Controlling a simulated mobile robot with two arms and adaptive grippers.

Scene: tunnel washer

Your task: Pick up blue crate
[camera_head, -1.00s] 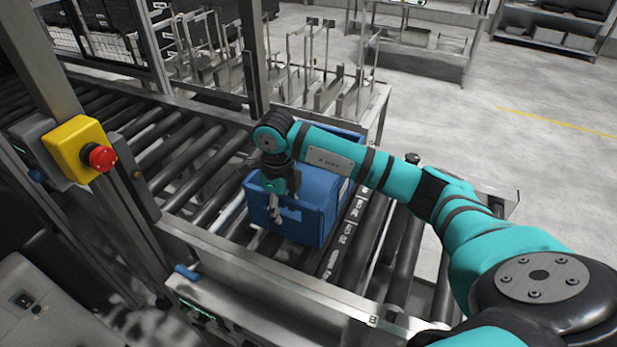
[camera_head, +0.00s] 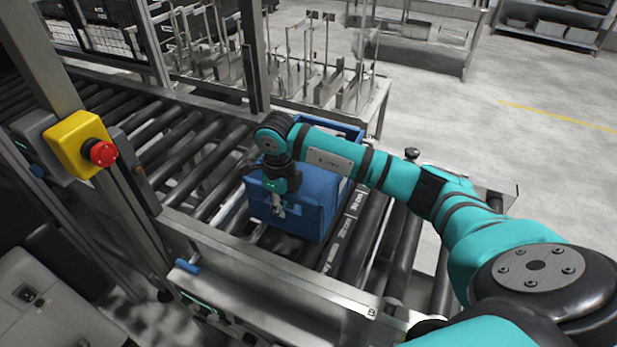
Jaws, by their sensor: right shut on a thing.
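The blue crate (camera_head: 310,212) is at the roller conveyor, right of the middle of the picture's left half. My right arm reaches across it from the right and hides part of its top. My right gripper (camera_head: 279,207) points down at the crate's near side and is shut on the crate. Whether the crate touches the rollers below it cannot be told for sure. My left gripper is not in view.
The roller conveyor (camera_head: 180,165) runs to the upper left. A metal rail (camera_head: 270,270) edges its near side. A yellow box with a red stop button (camera_head: 103,153) sits on a post at the left. A metal rack (camera_head: 335,90) stands behind. Open floor (camera_head: 500,130) lies to the right.

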